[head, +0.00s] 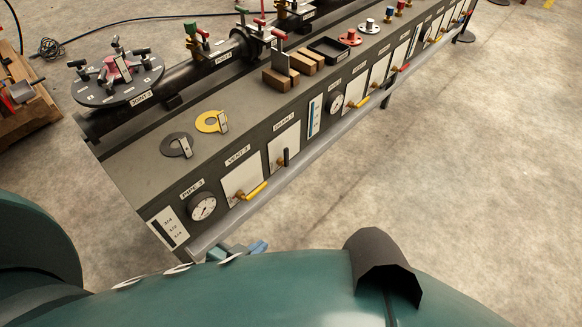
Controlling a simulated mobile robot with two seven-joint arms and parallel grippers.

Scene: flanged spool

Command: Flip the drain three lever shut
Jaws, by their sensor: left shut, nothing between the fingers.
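The drain three lever (286,157) is a short black handle on a white panel (284,141) in the bench's front face, under a label that seems to read DRAIN 3. The handle stands roughly upright, across the line of the bench. A small brass valve body sits at its lower left. My left gripper (249,249) shows only as a small blue-grey part past the edge of my teal arm, below the bench's front rail. It is shut and empty, apart from the lever. Most of it is hidden by the arm. My right gripper is not in view.
The vent 3 lever (254,191), yellow, points right beside the drain panel, with a gauge (203,206) further left. A pale rail (330,146) runs along the bench front. Wooden blocks (292,68) and rings (177,145) lie on top. The floor at right is clear.

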